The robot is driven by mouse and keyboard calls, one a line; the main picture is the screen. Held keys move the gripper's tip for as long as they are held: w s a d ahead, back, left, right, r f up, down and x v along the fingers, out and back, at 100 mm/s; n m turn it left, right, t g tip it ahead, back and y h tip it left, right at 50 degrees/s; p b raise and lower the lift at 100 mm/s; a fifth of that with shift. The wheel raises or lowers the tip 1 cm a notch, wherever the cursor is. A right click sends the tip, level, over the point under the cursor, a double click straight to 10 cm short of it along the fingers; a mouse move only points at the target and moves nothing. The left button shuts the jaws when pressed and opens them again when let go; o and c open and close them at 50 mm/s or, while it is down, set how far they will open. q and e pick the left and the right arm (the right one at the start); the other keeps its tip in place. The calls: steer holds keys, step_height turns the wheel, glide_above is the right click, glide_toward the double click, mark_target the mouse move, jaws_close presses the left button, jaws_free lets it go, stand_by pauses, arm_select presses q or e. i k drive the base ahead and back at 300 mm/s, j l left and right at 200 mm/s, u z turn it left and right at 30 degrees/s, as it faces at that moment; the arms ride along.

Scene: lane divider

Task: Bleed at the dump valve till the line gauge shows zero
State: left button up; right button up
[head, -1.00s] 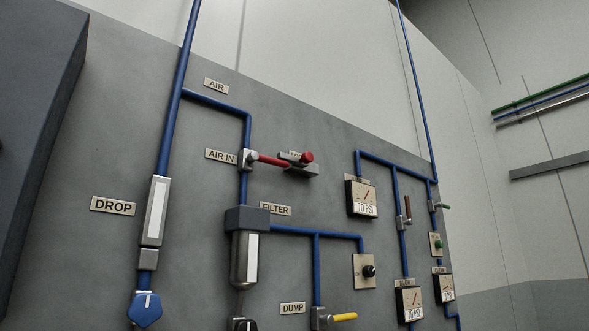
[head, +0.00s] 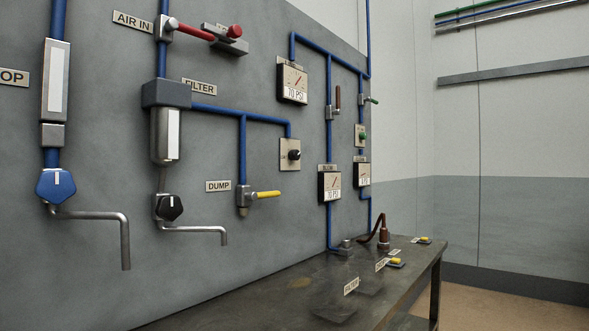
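The dump valve (head: 243,197) sits on the blue pipe at the middle of the panel, beside its DUMP label (head: 218,186). Its yellow handle (head: 264,194) points to the right, roughly level, across the pipe. An upper gauge (head: 292,82) reads 70 PSI. A lower gauge (head: 329,185) seems to read 70 PSI too. A smaller gauge (head: 363,174) stands to its right, its number too small to read. The gauge labels are too small to tell which is the line gauge. Neither of my grippers is in view.
A red-handled valve (head: 193,32) is at AIR IN, with a red knob block (head: 233,32) beside it. Two bent drain pipes (head: 124,240) (head: 222,233) stick out low. A dark bench (head: 300,284) runs below the panel, with a dark red hose fitting (head: 383,236) on it.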

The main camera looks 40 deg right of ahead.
mark_target(252, 196)
steer(key=z, duration=1.05)
